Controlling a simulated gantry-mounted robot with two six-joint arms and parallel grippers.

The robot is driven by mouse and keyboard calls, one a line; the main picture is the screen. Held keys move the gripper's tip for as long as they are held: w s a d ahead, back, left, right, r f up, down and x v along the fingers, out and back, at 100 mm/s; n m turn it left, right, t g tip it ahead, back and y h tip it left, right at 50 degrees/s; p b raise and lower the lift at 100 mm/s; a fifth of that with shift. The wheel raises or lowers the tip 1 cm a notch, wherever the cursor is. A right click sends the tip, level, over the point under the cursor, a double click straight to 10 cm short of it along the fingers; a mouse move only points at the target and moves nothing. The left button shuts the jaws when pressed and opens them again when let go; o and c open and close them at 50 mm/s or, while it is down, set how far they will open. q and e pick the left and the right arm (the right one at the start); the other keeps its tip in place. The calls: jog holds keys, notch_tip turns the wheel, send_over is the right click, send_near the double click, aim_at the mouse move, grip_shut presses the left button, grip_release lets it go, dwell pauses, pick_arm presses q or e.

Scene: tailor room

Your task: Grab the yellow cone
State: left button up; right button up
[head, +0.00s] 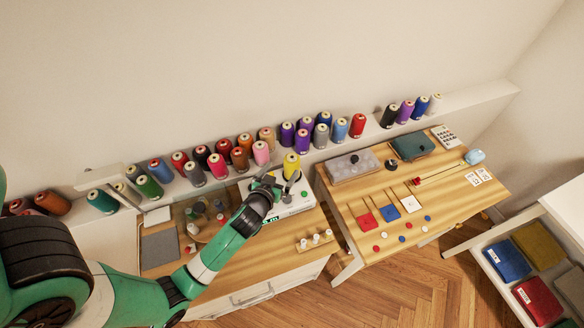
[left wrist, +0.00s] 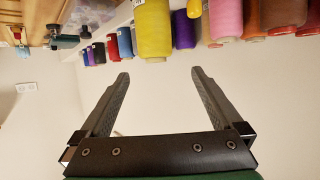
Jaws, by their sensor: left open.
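The yellow cone (head: 291,165) is a spool of yellow thread. In the head view it appears at the back of the white machine (head: 296,205) on the left table. My left gripper (head: 272,183) is just left of the cone and in front of it, apart from it. In the left wrist view the cone (left wrist: 153,28) is at the top, beyond the two spread fingertips (left wrist: 160,73). Nothing is between the fingers. My right gripper is not in view.
Several coloured spools, among them a pink one (head: 261,152) and a purple one (head: 303,139), line the wall ledge behind the cone. A wooden rack (head: 315,242) with white spools is at the front. The right table (head: 365,240) holds cloth squares and tools.

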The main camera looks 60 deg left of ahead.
aim_at(291, 160)
pick_arm(q)
jog(key=x, duration=0.4)
jog(key=b+x, duration=0.1)
jog(key=x, duration=0.2)
jog(key=shift+w+f, duration=0.1)
jog(key=shift+w, duration=0.45)
jog(key=shift+c, duration=0.3)
grip_shut()
